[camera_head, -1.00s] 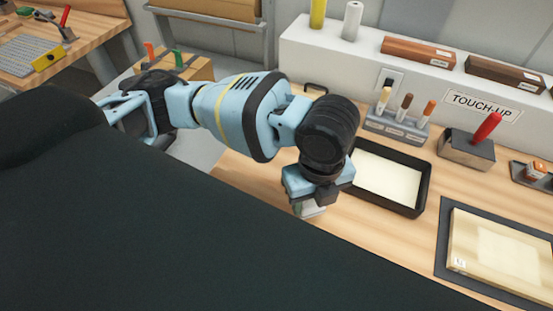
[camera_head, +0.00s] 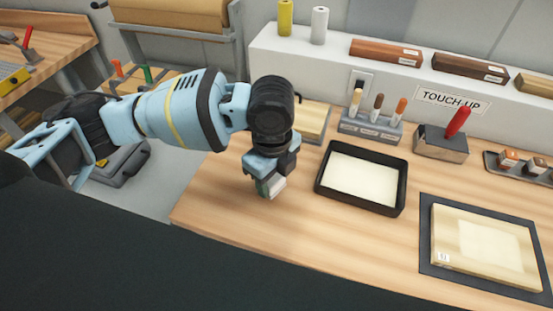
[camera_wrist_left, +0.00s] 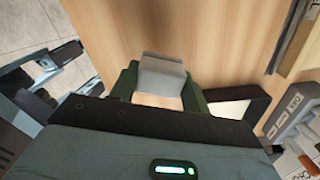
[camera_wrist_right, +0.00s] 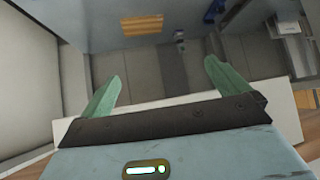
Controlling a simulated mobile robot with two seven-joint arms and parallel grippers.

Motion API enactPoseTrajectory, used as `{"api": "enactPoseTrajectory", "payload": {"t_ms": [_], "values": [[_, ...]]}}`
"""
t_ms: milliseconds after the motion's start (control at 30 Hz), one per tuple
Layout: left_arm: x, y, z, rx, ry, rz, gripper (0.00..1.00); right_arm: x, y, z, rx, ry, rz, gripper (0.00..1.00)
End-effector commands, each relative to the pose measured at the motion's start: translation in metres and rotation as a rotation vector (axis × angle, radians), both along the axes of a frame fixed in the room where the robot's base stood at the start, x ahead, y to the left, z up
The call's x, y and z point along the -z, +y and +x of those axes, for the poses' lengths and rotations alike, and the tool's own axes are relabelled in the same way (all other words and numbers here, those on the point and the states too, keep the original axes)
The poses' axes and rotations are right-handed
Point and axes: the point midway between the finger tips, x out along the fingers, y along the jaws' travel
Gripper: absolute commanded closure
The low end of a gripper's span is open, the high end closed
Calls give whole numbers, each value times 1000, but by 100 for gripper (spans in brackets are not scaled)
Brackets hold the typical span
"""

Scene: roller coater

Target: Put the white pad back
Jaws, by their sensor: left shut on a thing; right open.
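The white pad (camera_head: 277,187) is a small pale block held at the fingertips of my left gripper (camera_head: 267,180). In the left wrist view the pad (camera_wrist_left: 162,76) sits between the two dark green fingers (camera_wrist_left: 160,88), with the wooden bench below. My left gripper is shut on it, over the bench left of the black tray; the gap beneath is hard to judge. My right gripper (camera_wrist_right: 162,82) shows only in its own wrist view, with fingers spread apart and empty.
A black tray (camera_head: 318,185) with a cream-coloured inside stands right of my left gripper. Behind are a light wooden board (camera_head: 313,122) and a marker holder (camera_head: 370,128). Further right are a block with a red handle (camera_head: 458,122) and a panel on a dark mat (camera_head: 427,240). Bare bench lies in front.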

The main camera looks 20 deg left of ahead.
Motion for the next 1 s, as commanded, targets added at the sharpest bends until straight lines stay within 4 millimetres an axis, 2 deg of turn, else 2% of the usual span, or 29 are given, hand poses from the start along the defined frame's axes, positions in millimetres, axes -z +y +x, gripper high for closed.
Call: {"api": "enactPoseTrajectory", "payload": {"t_ms": [33,200,333,667,767,1000], "values": [[2,2,12,-5,1,0,80,2,0,-2,1,6,1,0],[6,10,47,-2,2,1,80,5,1,-5,2,13,4,0],[7,13,64,-1,1,0,80,6,2,-6,2,17,5,0],[7,15,73,1,-1,0,80,7,3,-7,3,21,7,0],[8,17,81,0,0,0,80,9,3,-9,3,26,7,0],[41,17,79,1,0,0,80,8,3,-7,3,22,7,0]]}}
